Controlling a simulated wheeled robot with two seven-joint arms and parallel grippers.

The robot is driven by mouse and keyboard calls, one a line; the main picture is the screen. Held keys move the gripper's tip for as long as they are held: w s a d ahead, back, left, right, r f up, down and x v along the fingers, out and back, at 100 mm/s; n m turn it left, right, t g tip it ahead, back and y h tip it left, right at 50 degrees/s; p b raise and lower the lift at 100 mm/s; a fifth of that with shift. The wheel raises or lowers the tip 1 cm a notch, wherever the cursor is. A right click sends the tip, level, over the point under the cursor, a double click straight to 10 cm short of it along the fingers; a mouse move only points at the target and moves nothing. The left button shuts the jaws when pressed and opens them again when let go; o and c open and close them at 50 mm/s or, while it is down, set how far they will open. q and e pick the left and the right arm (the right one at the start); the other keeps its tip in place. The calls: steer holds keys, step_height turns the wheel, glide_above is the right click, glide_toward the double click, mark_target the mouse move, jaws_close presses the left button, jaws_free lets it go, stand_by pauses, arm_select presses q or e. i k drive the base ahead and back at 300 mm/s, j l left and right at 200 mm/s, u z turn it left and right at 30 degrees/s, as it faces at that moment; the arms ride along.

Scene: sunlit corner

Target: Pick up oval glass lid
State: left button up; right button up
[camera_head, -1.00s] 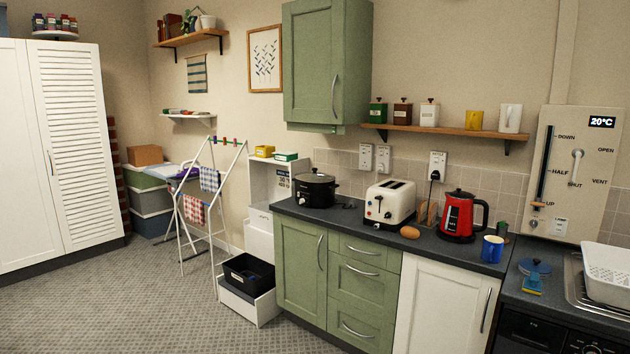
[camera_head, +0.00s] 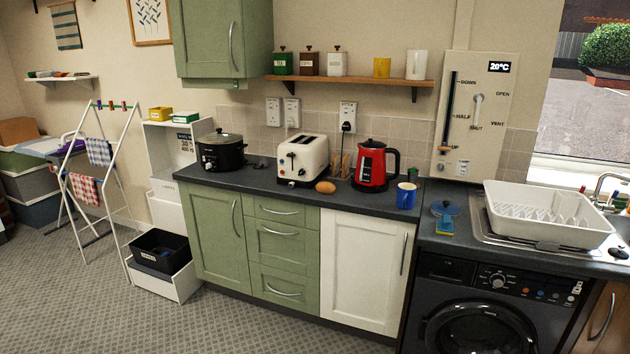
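The oval glass lid (camera_head: 220,137) appears to sit on top of a black slow cooker (camera_head: 221,156), at the left end of the dark worktop. It has a dark knob, and its glass is hard to make out at this distance. Neither of my grippers shows in the head view.
A cream toaster (camera_head: 302,160), a red kettle (camera_head: 372,167) and a blue mug (camera_head: 406,195) stand on the worktop (camera_head: 250,182) to the right. The patterned floor (camera_head: 220,325) in front is clear.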

mark_target(218, 136)
steer(key=i+j+z, duration=0.15)
steer(key=i+j, duration=0.3)
steer(key=i+j+z, duration=0.1)
steer(key=i+j, duration=0.3)
steer(key=i+j+z, duration=0.15)
steer(key=i+j, duration=0.2)
steer(key=j, duration=0.2)
steer(key=i+j+z, duration=0.15)
steer(key=i+j, duration=0.2)
steer(key=j, duration=0.2)
